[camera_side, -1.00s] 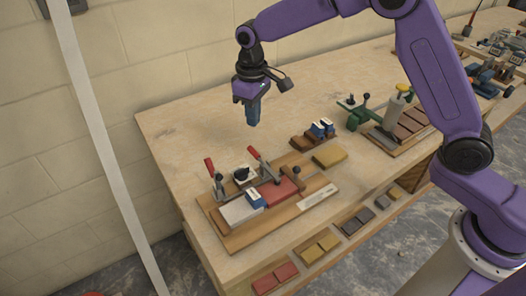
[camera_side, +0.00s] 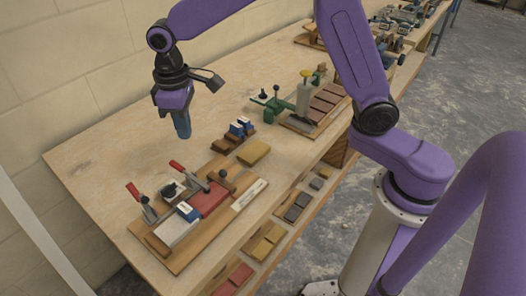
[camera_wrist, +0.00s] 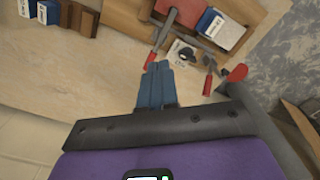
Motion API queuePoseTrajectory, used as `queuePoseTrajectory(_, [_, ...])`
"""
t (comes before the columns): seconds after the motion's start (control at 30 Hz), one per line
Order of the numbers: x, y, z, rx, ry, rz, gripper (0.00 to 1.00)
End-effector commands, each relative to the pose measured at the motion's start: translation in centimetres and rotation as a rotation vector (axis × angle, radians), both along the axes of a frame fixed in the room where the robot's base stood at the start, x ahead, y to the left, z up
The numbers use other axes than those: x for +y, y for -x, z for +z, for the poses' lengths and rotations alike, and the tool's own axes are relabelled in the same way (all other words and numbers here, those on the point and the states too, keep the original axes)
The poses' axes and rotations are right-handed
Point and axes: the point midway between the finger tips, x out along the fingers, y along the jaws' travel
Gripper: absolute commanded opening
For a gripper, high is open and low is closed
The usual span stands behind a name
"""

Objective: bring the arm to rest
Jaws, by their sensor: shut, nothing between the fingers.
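My gripper (camera_side: 182,134) hangs above the wooden workbench (camera_side: 100,150), pointing down, in the side view. Its blue fingers are together with nothing between them. In the wrist view the closed fingers (camera_wrist: 158,68) show in the middle, with the bench below them. My gripper is apart from the clamping board (camera_side: 165,258), which lies nearer the camera with its red-handled clamps (camera_side: 140,200). A grey block, a red block (camera_side: 209,199) and a blue-and-white block (camera_side: 187,211) lie on that board.
A brown rack with blue-and-white blocks (camera_side: 240,127) and a yellow block (camera_side: 253,152) stand right of my gripper. A green fixture (camera_side: 275,104) is farther right. Coloured blocks lie on a lower shelf along the front. The bench's back left is bare.

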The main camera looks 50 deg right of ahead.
Motion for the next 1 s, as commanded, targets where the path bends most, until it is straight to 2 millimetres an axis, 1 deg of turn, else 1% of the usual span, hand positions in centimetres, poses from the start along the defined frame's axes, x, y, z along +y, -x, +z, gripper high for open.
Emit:
queuePoseTrajectory(0.03, [-0.5,1.6,0.6,-0.003,-0.002,0.024,0.00])
queuePoseTrajectory(0.17, [-1.6,5.6,1.5,-0.005,-0.004,0.087,0.00])
queuePoseTrajectory(0.37, [-4.2,11.8,2.3,-0.009,-0.008,0.182,0.00])
queuePoseTrajectory(0.5, [-6.5,16.2,2.5,-0.011,-0.011,0.249,0.00])
queuePoseTrajectory(0.57, [-7.6,18.1,2.5,-0.012,-0.013,0.278,0.00])
queuePoseTrajectory(0.7, [-10.4,22.3,2.2,-0.014,-0.015,0.345,0.00])
queuePoseTrajectory(0.8, [-12.3,24.9,1.8,-0.015,-0.018,0.388,0.00])
queuePoseTrajectory(0.9, [-13.8,27.0,1.4,-0.015,-0.019,0.423,0.00])
queuePoseTrajectory(1.0, [-14.9,28.3,1.1,-0.016,-0.019,0.447,0.00])
